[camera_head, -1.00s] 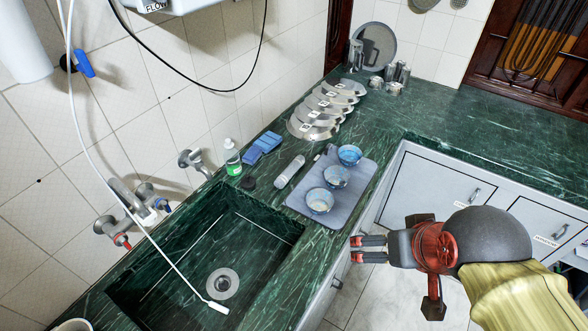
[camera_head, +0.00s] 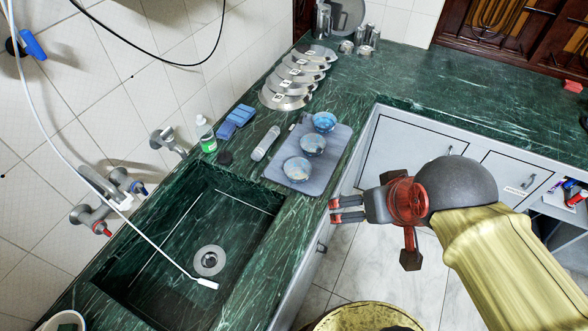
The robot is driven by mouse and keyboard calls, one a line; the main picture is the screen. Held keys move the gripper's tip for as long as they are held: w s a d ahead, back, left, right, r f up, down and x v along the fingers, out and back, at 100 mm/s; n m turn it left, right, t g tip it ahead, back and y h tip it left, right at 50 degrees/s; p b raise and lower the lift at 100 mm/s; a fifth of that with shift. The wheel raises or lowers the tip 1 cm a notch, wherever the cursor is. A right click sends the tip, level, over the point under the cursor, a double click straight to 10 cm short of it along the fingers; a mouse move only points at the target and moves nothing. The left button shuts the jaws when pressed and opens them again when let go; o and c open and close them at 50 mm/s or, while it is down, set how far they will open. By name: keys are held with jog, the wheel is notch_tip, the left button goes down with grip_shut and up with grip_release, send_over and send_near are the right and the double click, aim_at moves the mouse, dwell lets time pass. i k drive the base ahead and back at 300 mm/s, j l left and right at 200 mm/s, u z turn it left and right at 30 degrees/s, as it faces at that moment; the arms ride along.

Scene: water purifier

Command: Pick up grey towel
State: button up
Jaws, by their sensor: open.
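A flat grey-blue piece (camera_head: 335,150) lies on the green counter to the right of the sink. It is the only thing here like a grey towel, but I cannot tell cloth from board. Three patterned bowls stand on it in a row: a far blue one (camera_head: 324,121), a middle one (camera_head: 313,144) and a near one (camera_head: 297,168). They hide part of it. My gripper (camera_head: 333,210) is open, with nothing visible between its fingers. It appears just past the counter's front edge, below and right of the near bowl, apart from the grey piece.
The sink (camera_head: 165,270) is left of my gripper, with a thin white hose across it. The right counter (camera_head: 450,85) is mostly clear.

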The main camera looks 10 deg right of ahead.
aim_at(258, 153)
jog(key=l+u, duration=0.1)
jog(key=u, duration=0.3)
jog(key=i+l+u, duration=0.1)
jog(key=u, duration=0.3)
jog(key=i+l+u, duration=0.1)
jog(key=u, duration=0.3)
jog(key=i+l+u, duration=0.1)
jog(key=l+u, duration=0.25)
jog(key=l, duration=0.45)
jog(key=l+u, duration=0.35)
jog(key=l, duration=0.9)
